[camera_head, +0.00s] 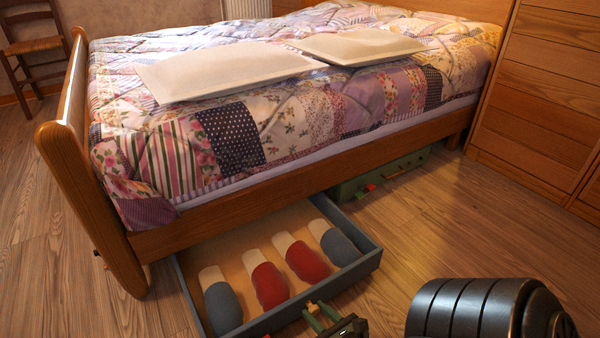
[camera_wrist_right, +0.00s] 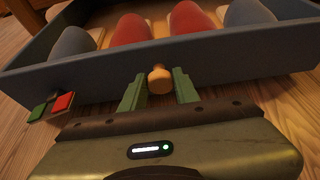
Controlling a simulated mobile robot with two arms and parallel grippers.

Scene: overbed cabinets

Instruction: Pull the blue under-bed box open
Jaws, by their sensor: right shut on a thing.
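The blue under-bed box (camera_head: 373,262) is a blue-grey drawer, standing well out from under the bed in the head view. Its front wall (camera_wrist_right: 225,72) spans the wrist view, with a round wooden knob (camera_wrist_right: 160,80) near the middle. My right gripper (camera_head: 321,312) is at that front wall. In the right wrist view its green fingers (camera_wrist_right: 158,92) are on either side of the knob, shut on it. Red and blue-grey slippers (camera_head: 270,285) lie inside the box. The back of the box is hidden under the bed. My left gripper is not in view.
A green box (camera_head: 385,177) sits under the bed farther right. The wooden footboard (camera_head: 85,180) stands left of the blue box. A wooden cabinet (camera_head: 545,95) stands at the right. Bare wood floor (camera_head: 440,225) lies between the blue box and the cabinet.

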